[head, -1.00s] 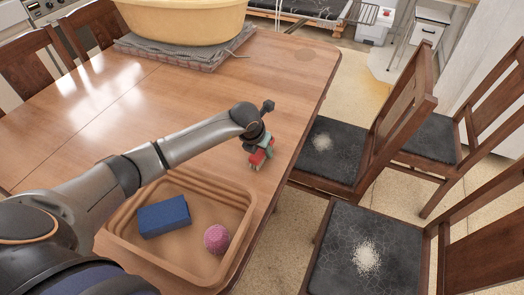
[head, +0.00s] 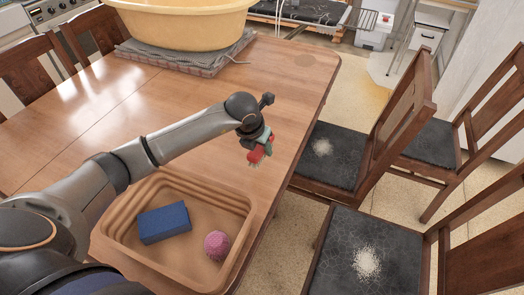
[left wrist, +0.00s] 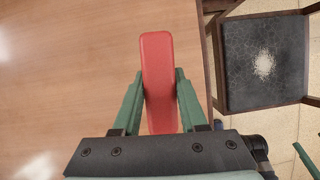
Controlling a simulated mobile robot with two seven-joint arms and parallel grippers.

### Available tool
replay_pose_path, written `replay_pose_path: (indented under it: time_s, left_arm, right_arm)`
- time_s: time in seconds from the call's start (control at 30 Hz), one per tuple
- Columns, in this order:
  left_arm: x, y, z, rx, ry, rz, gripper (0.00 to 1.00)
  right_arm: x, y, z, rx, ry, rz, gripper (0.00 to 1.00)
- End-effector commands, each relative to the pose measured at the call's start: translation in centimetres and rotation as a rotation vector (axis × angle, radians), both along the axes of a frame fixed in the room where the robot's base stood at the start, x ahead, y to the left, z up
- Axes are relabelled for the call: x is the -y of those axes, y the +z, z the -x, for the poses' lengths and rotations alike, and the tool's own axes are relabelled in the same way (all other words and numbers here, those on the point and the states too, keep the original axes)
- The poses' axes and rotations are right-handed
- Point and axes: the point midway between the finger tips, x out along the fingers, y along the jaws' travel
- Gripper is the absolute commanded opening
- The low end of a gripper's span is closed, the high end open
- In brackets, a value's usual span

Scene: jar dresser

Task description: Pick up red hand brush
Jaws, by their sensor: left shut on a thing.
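The red hand brush (head: 257,154) is in my left gripper (head: 262,143), over the right part of the wooden table in the head view. In the left wrist view the brush's long red back (left wrist: 158,75) stands between the two green fingers of the gripper (left wrist: 159,95). The gripper is shut on it. The brush's light bristles show just a little at its lower end in the head view. The brush looks slightly above the table top.
A tan tray (head: 113,214) on the table holds a blue block (head: 164,222) and a pink ball (head: 217,245). A yellow tub (head: 180,18) stands on a grey folded cloth (head: 185,62) at the back. Dark-seated chairs (head: 335,155) line the table's right edge.

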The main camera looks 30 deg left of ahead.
Motion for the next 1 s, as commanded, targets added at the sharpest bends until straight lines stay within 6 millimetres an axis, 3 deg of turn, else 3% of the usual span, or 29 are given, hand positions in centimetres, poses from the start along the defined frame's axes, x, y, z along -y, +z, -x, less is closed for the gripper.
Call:
replay_pose_path:
  time_s: [0.23, 0.7, 1.0]
  left_arm:
    - [1.0, 4.1, 3.1, 0.005, -0.002, -0.002, 0.00]
    - [3.2, 7.0, 9.7, 0.002, -0.002, -0.001, 0.00]
    - [3.8, 7.8, 11.5, 0.001, 0.001, 0.000, 0.00]
  right_arm:
    - [0.0, 0.2, -0.1, 0.007, 0.000, -0.001, 1.00]
    - [-0.1, -0.4, 0.0, -0.002, 0.002, -0.002, 1.00]
    - [-0.3, 0.0, -0.3, 0.008, 0.005, -0.006, 1.00]
